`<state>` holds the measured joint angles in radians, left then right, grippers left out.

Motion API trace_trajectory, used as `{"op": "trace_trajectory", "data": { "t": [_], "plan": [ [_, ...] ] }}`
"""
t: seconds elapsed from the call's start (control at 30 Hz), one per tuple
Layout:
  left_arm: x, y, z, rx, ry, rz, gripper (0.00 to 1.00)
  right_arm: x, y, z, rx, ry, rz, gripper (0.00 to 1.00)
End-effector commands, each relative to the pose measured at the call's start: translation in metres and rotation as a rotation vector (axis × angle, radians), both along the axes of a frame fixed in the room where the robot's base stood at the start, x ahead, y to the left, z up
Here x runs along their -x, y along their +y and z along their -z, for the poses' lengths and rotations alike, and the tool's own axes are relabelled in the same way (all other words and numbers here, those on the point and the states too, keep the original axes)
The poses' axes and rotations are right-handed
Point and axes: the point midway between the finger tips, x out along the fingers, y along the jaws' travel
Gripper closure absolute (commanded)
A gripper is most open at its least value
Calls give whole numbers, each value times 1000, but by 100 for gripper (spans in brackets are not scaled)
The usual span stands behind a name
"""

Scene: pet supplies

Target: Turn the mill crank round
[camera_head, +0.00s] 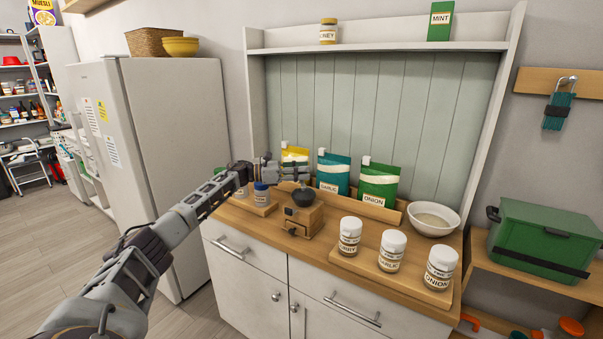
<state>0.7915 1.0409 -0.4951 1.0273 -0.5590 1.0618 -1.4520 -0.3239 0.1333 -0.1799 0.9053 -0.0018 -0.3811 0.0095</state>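A wooden mill (299,218) with a dark domed top (303,195) stands on the cabinet's wooden counter (340,240), left of centre. A small drawer with a dark knob shows at its front. I cannot clearly make out the crank; my gripper may cover part of it. My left arm reaches in from the left. My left gripper (290,170) is held just above and behind the mill's top, in front of the upright pouches. Its fingers are too small to tell whether they are open, shut or touching the crank. My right gripper is not in view.
White-lidded jars (391,250) stand on a board at the right. Blue-lidded jars (261,195) stand left of the mill. A teal pouch (333,172), a green pouch (379,182) and a yellow one line the back. A white bowl (433,218) sits at the right.

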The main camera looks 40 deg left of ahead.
Motion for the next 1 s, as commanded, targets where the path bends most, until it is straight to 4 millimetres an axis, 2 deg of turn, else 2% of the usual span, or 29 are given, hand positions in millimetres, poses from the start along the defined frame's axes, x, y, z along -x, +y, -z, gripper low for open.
{"op": "trace_trajectory", "data": {
  "t": [0.03, 0.1, 0.57, 1.0],
  "plan": [
    [0, 0, 0, 0, 0, 0, 59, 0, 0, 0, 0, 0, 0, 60],
    [0, 0, 1, 0, 1, 1, 53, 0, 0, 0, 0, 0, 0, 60],
    [3, 2, 2, -1, 4, 1, 53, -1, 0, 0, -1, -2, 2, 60],
    [32, 34, 3, -1, 5, 0, 53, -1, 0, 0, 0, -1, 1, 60]
  ]
}}
